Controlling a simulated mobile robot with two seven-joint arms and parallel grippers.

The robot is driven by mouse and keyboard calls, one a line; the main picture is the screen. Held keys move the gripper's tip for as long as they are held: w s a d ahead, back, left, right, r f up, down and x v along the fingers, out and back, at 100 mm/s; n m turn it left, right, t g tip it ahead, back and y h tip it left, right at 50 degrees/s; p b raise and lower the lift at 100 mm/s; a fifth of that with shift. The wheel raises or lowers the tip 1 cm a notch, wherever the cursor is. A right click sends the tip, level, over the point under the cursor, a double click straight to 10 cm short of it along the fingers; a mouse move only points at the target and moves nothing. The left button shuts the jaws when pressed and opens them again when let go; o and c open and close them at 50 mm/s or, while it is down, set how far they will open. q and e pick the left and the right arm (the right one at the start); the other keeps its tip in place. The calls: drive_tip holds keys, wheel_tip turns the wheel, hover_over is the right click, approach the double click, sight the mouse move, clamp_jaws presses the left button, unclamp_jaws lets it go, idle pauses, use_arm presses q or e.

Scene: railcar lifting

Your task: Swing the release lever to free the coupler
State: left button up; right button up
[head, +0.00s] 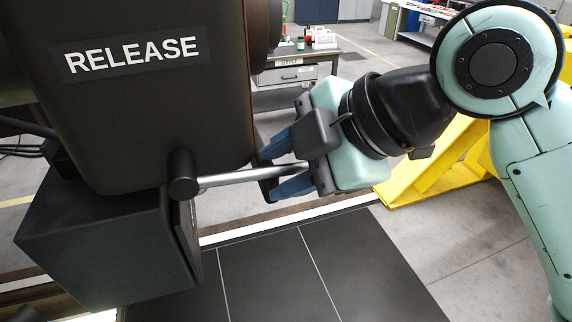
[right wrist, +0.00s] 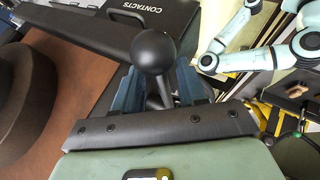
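The release lever (head: 238,176) is a silver rod that runs right from a black pivot (head: 183,176) at the lower edge of a dark housing with a white RELEASE label (head: 134,55). My right gripper (head: 266,174) is around the rod, with one blue finger above it and one below. Whether the fingers press on the rod is not clear. In the right wrist view the lever's black ball knob (right wrist: 153,52) shows between the two blue fingers (right wrist: 156,80), its stem passing down between them. My left gripper is not visible.
A dark box (head: 100,245) sits below the housing, beside dark floor panels (head: 265,275). A yellow frame (head: 440,165) stands behind my right arm, and a workbench (head: 297,75) farther back. In the right wrist view, a dark box labelled CONTACTS (right wrist: 150,14) lies beyond the knob.

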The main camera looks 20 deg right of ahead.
drive_tip(key=v, duration=0.7)
drive_tip(key=shift+r, duration=0.15)
idle(0.3)
drive_tip(key=shift+s+d, duration=0.1)
idle(0.3)
